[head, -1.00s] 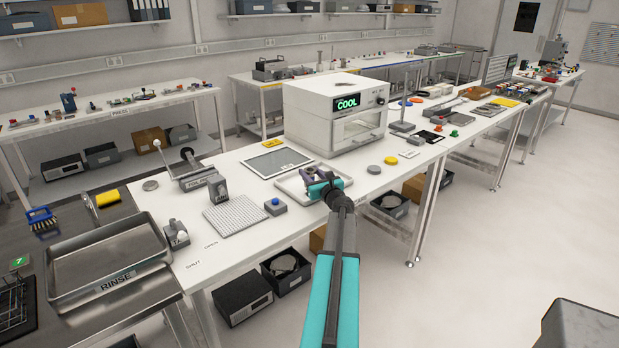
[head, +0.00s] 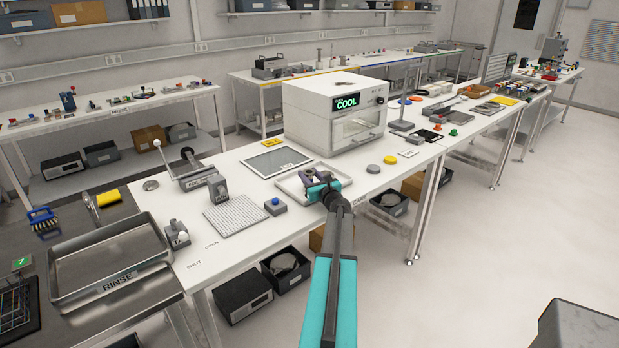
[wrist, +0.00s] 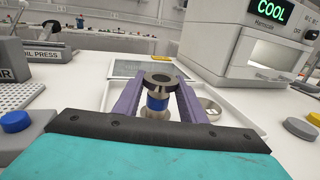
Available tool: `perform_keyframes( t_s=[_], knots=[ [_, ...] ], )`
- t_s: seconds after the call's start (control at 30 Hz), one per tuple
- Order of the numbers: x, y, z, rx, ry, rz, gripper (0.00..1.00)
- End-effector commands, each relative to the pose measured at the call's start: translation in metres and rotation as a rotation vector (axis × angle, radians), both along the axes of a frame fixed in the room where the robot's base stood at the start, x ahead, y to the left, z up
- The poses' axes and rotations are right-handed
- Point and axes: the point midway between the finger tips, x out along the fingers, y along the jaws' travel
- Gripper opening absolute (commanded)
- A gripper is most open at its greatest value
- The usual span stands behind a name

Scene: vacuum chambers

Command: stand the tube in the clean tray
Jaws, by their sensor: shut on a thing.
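The tube (wrist: 157,102) is a short metal piece with a dark ring-shaped flange on top and a blue band round its middle. My gripper (wrist: 157,92) is shut on it, one purple finger on each side, and it looks roughly upright. In the head view my gripper (head: 319,183) is over the white clean tray (head: 285,186), and the tube is mostly hidden there. The tray (wrist: 237,114) also shows behind the fingers in the wrist view. I cannot tell whether the tube's lower end touches the tray floor.
A small round metal part (wrist: 211,106) lies in the tray, right of my fingers. A white oven marked COOL (head: 336,112) stands behind. A flat grey-screened panel (head: 275,161) lies at the back left. A blue-button box (head: 275,206) is to the left.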

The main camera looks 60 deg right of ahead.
Motion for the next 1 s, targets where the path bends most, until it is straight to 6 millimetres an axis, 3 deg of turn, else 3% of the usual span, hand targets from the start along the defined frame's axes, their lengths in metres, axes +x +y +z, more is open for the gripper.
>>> perform_keyframes(
  t_s=[0.2, 0.7, 0.73, 0.83, 1.0],
  knots=[
    [0.0, 0.0, -0.013, 0.0, -0.001, 0.001, 0.02],
    [0.001, 0.001, -0.017, -0.001, -0.002, 0.001, 0.02],
    [0.001, 0.001, -0.016, 0.0, 0.0, 0.001, 0.42],
    [0.001, 0.001, -0.016, 0.0, 0.0, 0.001, 0.56],
    [0.001, 0.001, -0.016, -0.001, 0.001, 0.001, 0.56]
  ],
)
